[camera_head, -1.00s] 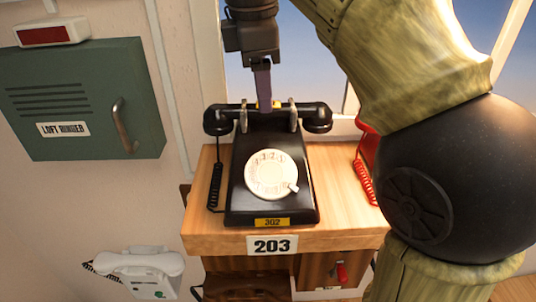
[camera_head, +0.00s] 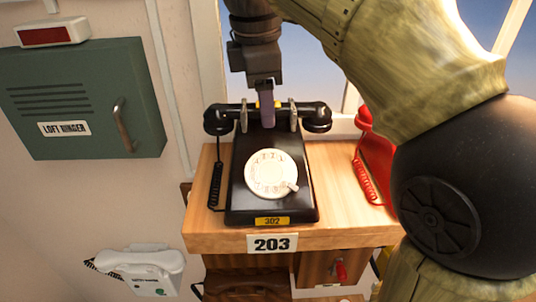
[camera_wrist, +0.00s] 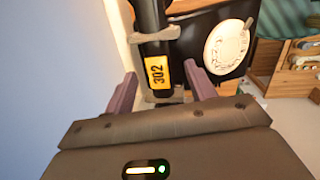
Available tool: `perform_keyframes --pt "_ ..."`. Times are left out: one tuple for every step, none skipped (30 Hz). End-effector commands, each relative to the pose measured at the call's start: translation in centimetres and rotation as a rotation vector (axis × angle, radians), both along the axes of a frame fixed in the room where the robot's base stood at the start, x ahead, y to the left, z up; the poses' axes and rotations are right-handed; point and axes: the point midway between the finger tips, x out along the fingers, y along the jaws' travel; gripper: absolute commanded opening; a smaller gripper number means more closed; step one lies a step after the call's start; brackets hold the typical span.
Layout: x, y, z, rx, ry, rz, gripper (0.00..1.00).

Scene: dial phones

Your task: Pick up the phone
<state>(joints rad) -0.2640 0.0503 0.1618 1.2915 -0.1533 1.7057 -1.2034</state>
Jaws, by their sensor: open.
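The black dial phone (camera_head: 240,200) stands on the wooden desk, with a pale round dial and a yellow 302 label at its front. Its black handset (camera_head: 314,120) rests across the cradle at the back. My gripper (camera_head: 267,126) hangs over the middle of the handset and partly hides it. In the wrist view the fingers of my gripper (camera_wrist: 160,72) are apart, one on each side of the handset (camera_wrist: 150,17) and its yellow 302 label. Whether they touch it I cannot tell. The dial (camera_wrist: 228,46) shows at the right there.
A red phone (camera_head: 378,165) with a coiled cord stands at the right of the wooden desk (camera_head: 205,225), partly behind my arm. A white phone (camera_head: 150,268) hangs low at left. A green wall box (camera_head: 85,100) is at left. A window is behind.

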Motion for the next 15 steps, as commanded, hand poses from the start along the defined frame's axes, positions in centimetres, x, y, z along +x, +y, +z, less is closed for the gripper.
perform_keyframes --pt "0.0 0.01 -0.03 0.0 0.0 0.0 0.55" --pt "0.0 0.0 -0.05 0.0 0.0 0.0 0.55" --pt "0.0 0.0 -0.1 0.0 0.0 0.0 0.55" --pt "0.0 0.0 -0.13 0.0 0.0 0.0 0.55" --pt "0.0 0.0 -0.17 0.0 0.0 0.0 0.55" --pt "0.0 0.0 -0.22 0.0 0.0 0.0 0.55" --pt "0.0 0.01 -0.25 0.0 0.0 0.0 0.55" --pt "0.0 0.0 -0.29 0.0 0.0 0.0 0.55" --pt "0.0 0.0 -0.34 0.0 0.0 0.0 0.55" --pt "-0.01 0.0 -0.39 0.0 0.0 0.0 0.55" --pt "0.0 0.0 -0.42 0.0 0.0 0.0 0.55" --pt "-0.01 0.0 -0.46 0.0 0.0 0.0 0.55" --pt "0.0 0.0 -0.48 0.0 0.0 0.0 0.55" --pt "0.0 0.0 -0.5 0.0 0.0 0.0 0.55" --pt "0.0 0.0 -0.51 0.0 0.0 0.0 0.55"
